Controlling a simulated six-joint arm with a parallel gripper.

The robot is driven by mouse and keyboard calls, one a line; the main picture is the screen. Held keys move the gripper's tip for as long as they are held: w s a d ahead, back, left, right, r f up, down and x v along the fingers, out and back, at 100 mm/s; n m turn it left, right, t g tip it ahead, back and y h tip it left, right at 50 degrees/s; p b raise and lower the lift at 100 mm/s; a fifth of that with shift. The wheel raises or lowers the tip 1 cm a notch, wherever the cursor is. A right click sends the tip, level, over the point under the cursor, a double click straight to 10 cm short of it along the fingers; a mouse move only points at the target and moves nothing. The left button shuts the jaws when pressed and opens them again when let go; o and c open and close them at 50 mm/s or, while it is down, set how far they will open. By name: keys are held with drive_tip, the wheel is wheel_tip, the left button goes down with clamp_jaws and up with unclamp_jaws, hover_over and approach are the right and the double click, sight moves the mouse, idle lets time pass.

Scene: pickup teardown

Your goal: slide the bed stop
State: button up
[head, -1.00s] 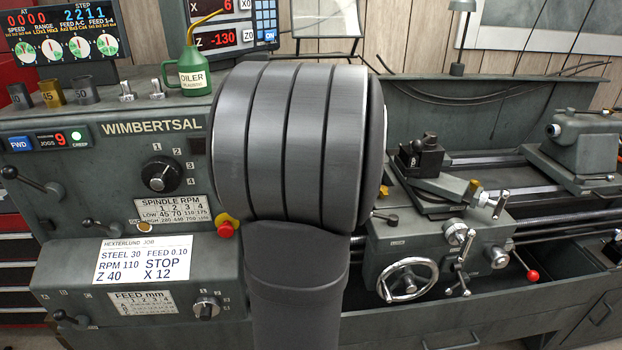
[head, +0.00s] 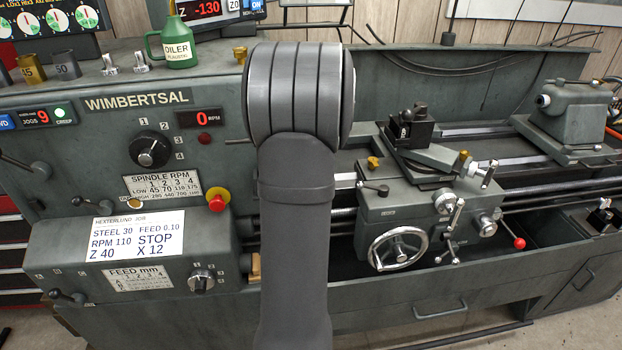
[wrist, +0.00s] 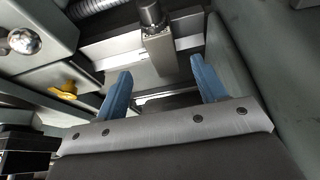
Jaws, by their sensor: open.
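The block I take for the bed stop (wrist: 159,55) is a grey metal piece with a dark round knob on top, in the wrist view at top centre. It sits across a bright rail. My gripper (wrist: 160,65) has two blue fingers, spread apart, one on each side of the block's lower end in the picture. I cannot tell whether either finger touches it. In the head view my arm hides the gripper and the stop.
The carriage (head: 405,208) with its handwheel (head: 398,250) stands right of my arm. The headstock (head: 60,130) is on the left, with a red stop button (head: 217,200). A job card (head: 135,236) reads STOP X 12, Z 40. In the wrist view a yellow knob (wrist: 62,90) lies left of the fingers.

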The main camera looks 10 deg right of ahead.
drive_tip(key=x, duration=0.9)
drive_tip(key=shift+w+f, duration=0.1)
drive_tip(key=shift+f, duration=0.25)
